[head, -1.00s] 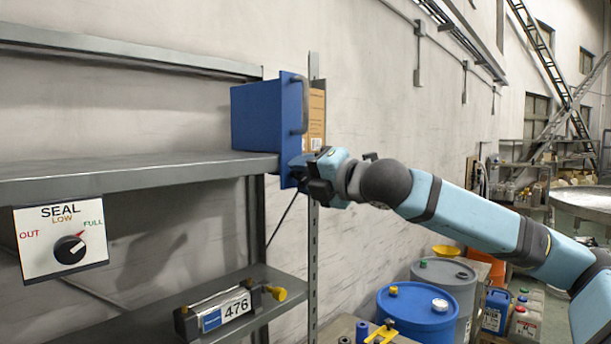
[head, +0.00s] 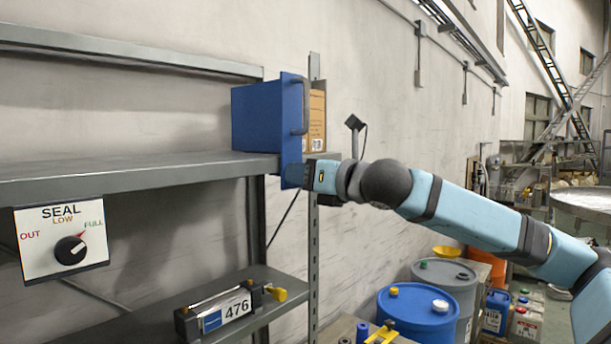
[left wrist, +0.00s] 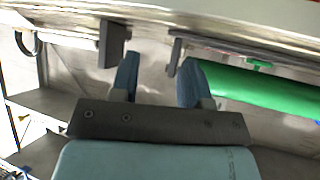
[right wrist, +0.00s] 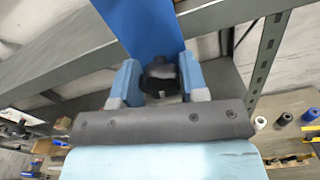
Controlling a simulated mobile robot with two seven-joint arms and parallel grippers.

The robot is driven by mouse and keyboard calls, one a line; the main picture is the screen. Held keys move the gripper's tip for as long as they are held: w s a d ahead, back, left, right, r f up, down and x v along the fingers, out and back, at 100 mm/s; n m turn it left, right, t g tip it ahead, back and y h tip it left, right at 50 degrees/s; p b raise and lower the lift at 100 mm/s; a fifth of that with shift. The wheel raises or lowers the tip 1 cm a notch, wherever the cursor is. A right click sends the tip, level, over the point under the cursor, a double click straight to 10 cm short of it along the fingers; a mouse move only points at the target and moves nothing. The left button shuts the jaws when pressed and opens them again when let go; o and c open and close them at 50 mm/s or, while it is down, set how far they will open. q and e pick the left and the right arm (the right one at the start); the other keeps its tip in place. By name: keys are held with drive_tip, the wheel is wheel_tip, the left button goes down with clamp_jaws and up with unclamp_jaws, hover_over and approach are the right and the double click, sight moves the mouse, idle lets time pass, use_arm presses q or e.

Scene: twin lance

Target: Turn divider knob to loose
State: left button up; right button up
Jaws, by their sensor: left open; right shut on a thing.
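The blue divider (head: 278,120) stands upright at the right end of the upper shelf, with a dark handle (head: 300,105) on its front. It also shows in the right wrist view (right wrist: 145,25). My right gripper (head: 305,174) is at its lower end. In the right wrist view, the fingers are shut on a dark round knob (right wrist: 158,78) just below the blue panel. In the head view the knob is hidden by the gripper, and no marking for loose is readable. My left gripper (left wrist: 157,82) is open and empty in the left wrist view; it is outside the head view.
A grey shelf (head: 130,172) runs left of the divider. A SEAL dial plate (head: 62,242) hangs on its front edge. Drums (head: 415,312) stand below my right arm. A green roll (left wrist: 270,95) is near my left gripper.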

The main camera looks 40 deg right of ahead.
drive_tip(key=shift+r+n, duration=0.1)
drive_tip(key=shift+n, duration=0.9)
drive_tip(key=o, duration=0.9)
drive_tip(key=shift+w, duration=0.1)
